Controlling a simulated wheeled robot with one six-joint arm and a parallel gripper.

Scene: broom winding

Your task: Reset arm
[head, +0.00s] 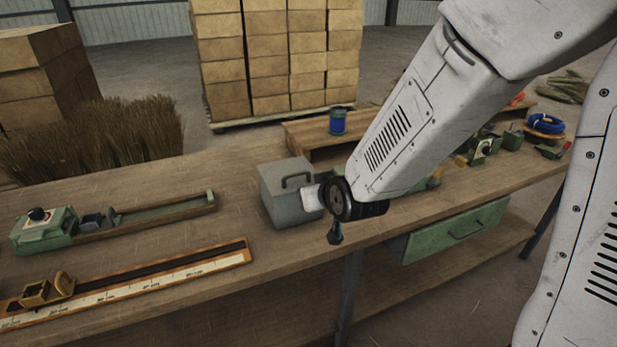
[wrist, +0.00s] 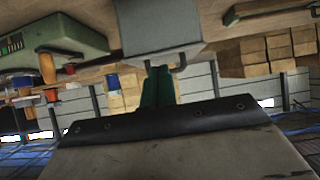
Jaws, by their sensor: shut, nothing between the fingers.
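My arm reaches from the upper right over the workbench (head: 240,210). My gripper (head: 336,235) hangs as a small dark tip near the bench's front edge, to the right of a grey metal box. The gripper is shut with nothing held. In the wrist view, which looks upside down, two dark green fingers (wrist: 158,88) stand close together. They appear just below the grey box (wrist: 160,25) in that picture. The arm hides part of the bench behind it in the head view.
The grey box (head: 285,195) with a handle stands close by the gripper. A green clamp fixture (head: 45,232) and a measuring rail (head: 150,284) lie at left. A blue spool (head: 338,121) and blue coil (head: 545,123) are farther back. A green drawer (head: 455,232) is under the bench. Straw (head: 100,137) stands behind.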

